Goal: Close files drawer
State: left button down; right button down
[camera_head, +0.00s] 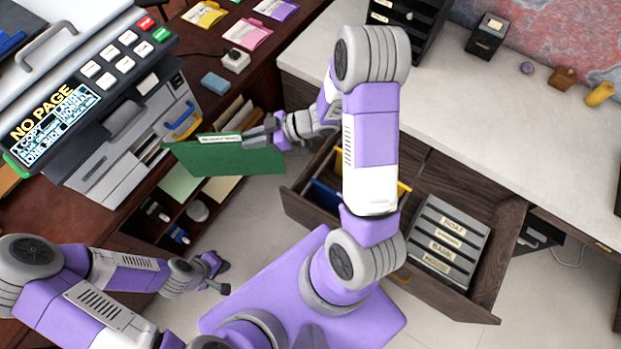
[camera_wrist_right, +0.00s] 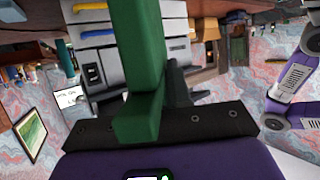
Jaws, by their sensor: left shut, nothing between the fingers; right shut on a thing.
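A wooden drawer (camera_head: 293,196) stands open under the white countertop, with blue and yellow files in its left part. To the right, an open wooden drawer section (camera_head: 507,245) holds a grey rack (camera_head: 450,243) with labels. My right arm hides the middle, so I cannot tell whether these are one drawer or two. My right gripper (camera_head: 255,139) is shut on a green file folder (camera_head: 230,161), left of the drawers; the folder also fills the middle of the right wrist view (camera_wrist_right: 138,55). My left gripper (camera_head: 222,275) is shut and empty, low at the left, apart from the drawers.
A grey printer (camera_head: 130,145) stands on the dark wooden desk at the left. Open shelves (camera_head: 180,215) with papers and small items lie below the folder. The countertop (camera_head: 480,120) carries a black organizer (camera_head: 410,25) and a small dark box (camera_head: 487,36).

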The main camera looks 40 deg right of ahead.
aim_at(459, 220)
jog(key=k, duration=0.9)
jog(key=z, duration=1.25)
